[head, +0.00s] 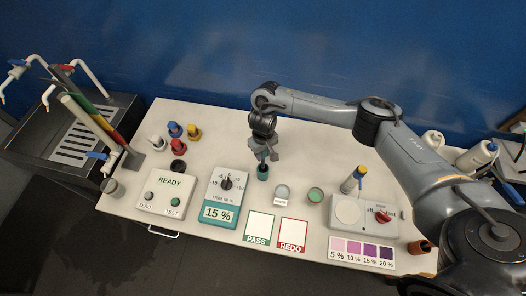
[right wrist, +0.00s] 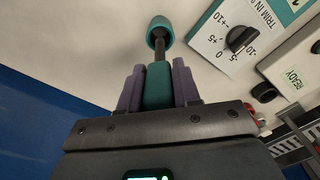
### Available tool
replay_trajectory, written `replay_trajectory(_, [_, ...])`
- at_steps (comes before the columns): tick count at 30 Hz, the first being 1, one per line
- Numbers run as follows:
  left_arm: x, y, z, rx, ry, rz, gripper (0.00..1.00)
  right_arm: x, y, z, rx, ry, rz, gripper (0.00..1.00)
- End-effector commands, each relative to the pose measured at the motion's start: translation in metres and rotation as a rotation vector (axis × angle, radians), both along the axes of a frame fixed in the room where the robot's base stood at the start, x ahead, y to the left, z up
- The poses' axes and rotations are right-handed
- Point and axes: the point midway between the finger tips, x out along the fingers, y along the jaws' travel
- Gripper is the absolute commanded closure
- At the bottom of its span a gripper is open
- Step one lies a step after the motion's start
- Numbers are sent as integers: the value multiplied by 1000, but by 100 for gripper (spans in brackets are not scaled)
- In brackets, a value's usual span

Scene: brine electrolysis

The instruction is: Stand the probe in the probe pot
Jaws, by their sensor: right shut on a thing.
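My right gripper (head: 263,155) is shut on the probe (right wrist: 158,85). In the right wrist view its teal grip sits between my two purple fingers (right wrist: 158,88), and its dark rod points away from me. The probe pot (head: 263,173), a small teal cup, stands on the table right below the gripper. It also shows in the right wrist view (right wrist: 156,26), where the rod's far end overlaps its mouth. I cannot tell how deep the rod reaches or whether it touches the pot. My left gripper is not in view.
The trim meter (head: 221,197) stands left of the pot. Two small cups (head: 282,192) (head: 315,195) stand to its right, with PASS (head: 259,227) and REDO (head: 291,233) cards in front. Bare table lies behind the pot.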

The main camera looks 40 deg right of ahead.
Motion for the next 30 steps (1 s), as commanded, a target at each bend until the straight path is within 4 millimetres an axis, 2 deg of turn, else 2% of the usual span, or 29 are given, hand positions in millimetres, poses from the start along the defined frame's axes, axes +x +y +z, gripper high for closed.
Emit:
replay_trajectory(18, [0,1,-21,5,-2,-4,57,0,0,-50,0,0,0,99])
replay_trajectory(30, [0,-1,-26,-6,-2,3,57,0,0,-64,0,0,0,99])
